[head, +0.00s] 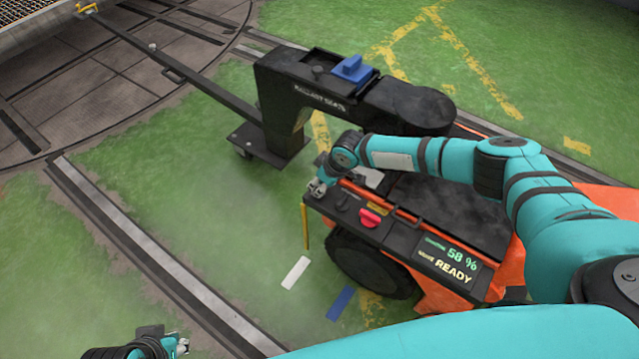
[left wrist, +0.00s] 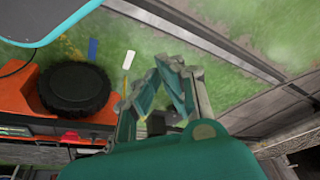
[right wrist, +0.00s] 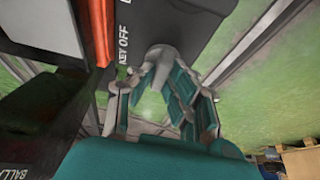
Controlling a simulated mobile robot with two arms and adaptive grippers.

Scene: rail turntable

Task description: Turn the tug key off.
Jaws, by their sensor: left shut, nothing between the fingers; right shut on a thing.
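The orange and black tug (head: 440,215) stands at the right in the head view. Its control panel (head: 395,238) has a red knob and a screen (head: 448,262) reading 58 % and READY. My right gripper (head: 317,188) is at the panel's left end. In the right wrist view its fingertips (right wrist: 165,62) are shut on the tug key at the dark panel, beside a "KEY OFF" label (right wrist: 123,45). My left gripper (head: 180,345) is shut and empty, low at the left, away from the tug.
A black ballast unit with a blue block (head: 352,69) stands behind the tug, with a long bar (head: 210,88) running to the turntable (head: 110,90). The red knob (head: 370,218) is close to my right gripper.

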